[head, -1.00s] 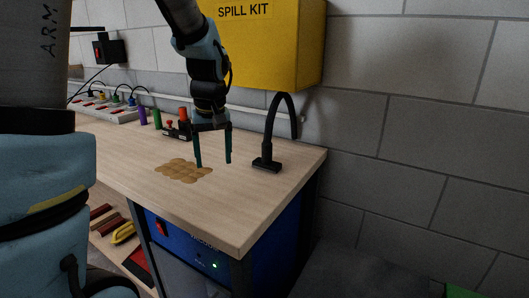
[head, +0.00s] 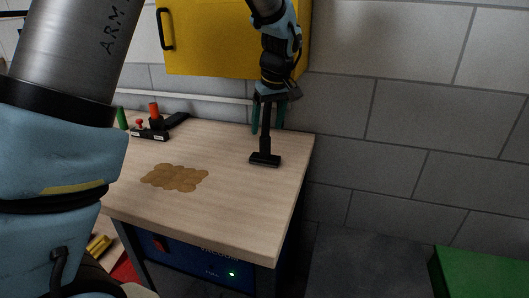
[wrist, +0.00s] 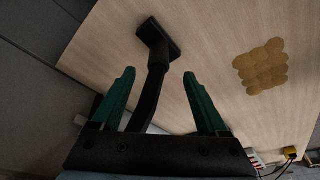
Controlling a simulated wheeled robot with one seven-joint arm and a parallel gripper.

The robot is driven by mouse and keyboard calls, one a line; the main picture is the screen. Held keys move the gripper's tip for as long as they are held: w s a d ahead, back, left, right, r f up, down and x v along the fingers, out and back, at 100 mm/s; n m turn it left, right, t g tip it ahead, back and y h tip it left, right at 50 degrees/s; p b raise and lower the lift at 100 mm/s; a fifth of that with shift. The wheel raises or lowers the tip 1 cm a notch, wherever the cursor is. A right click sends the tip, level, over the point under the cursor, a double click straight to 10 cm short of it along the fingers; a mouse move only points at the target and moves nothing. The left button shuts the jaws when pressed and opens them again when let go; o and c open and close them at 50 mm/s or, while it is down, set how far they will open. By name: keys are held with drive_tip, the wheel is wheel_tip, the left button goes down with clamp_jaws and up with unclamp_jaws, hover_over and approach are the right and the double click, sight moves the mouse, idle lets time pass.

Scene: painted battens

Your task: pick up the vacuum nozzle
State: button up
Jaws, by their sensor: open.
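The vacuum nozzle (head: 265,159) is black, with a flat foot resting on the wooden bench top near its right edge and an upright stem. In the wrist view the nozzle (wrist: 160,42) lies ahead of the fingers, its dark stem running back between them. My gripper (head: 268,130) has green fingers pointing down, one on each side of the stem above the foot. In the wrist view my gripper (wrist: 159,72) is open, with gaps showing between the stem and both fingers. The upper part of the stem and hose is hidden behind my gripper.
A brown patch of overlapping round blotches (head: 175,178) lies on the bench top (head: 220,215). A yellow cabinet (head: 215,40) hangs on the wall above. A small black block with red knobs (head: 150,134) stands at the back left. The block wall is close on the right.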

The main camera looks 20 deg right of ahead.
sight(266, 136)
drive_tip(key=shift+p+x, duration=1.25)
drive_tip(key=shift+x, duration=1.9)
drive_tip(key=shift+d, duration=0.1)
clamp_jaws()
